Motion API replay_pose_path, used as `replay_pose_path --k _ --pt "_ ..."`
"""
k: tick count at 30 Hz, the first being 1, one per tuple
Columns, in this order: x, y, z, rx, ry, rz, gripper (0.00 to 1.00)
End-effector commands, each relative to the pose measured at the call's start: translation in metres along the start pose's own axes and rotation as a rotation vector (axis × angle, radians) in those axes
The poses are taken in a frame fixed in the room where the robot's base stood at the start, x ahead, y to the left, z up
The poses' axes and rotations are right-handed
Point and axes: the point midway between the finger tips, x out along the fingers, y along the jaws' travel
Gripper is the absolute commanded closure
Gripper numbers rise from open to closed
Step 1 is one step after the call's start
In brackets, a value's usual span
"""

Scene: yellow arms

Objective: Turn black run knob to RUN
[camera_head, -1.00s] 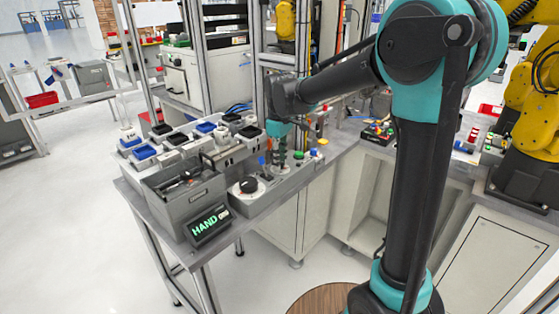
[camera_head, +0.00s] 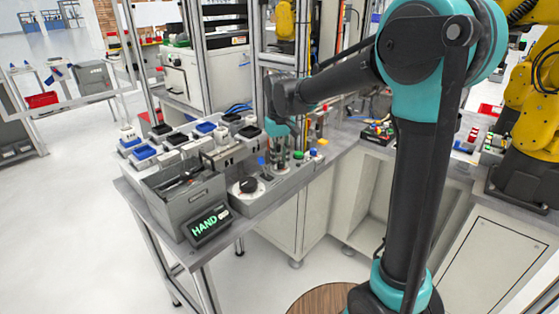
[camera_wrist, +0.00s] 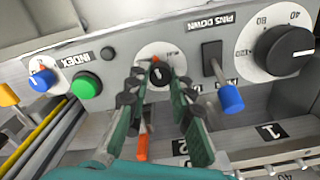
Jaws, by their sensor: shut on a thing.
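The small black run knob (camera_wrist: 159,76) sits on a round white dial in the middle of the grey panel in the wrist view. The fingertips of my gripper (camera_wrist: 159,82) are shut on it from both sides. A small orange mark shows at the dial's top edge; the dial's lettering is too small to read. In the head view my gripper (camera_head: 279,158) is over the bench's control panel, and the knob is hidden there. The display (camera_head: 208,225) on the bench's front corner reads HAND.
Around the knob in the wrist view are a green button (camera_wrist: 87,85), a blue-tipped lever (camera_wrist: 230,99) under PINS DOWN, and a large black dial knob (camera_wrist: 285,49). A grey bin (camera_head: 187,203) stands on the bench left of the panel.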

Motion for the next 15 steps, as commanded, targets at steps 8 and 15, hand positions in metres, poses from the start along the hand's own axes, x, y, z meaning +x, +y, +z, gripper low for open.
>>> replay_pose_path --k 8,15 --pt "-0.0004 0.0007 -0.0004 0.26 0.001 0.0 1.0" --pt "-0.0004 0.0013 -0.0002 0.487 0.001 0.0 1.0"
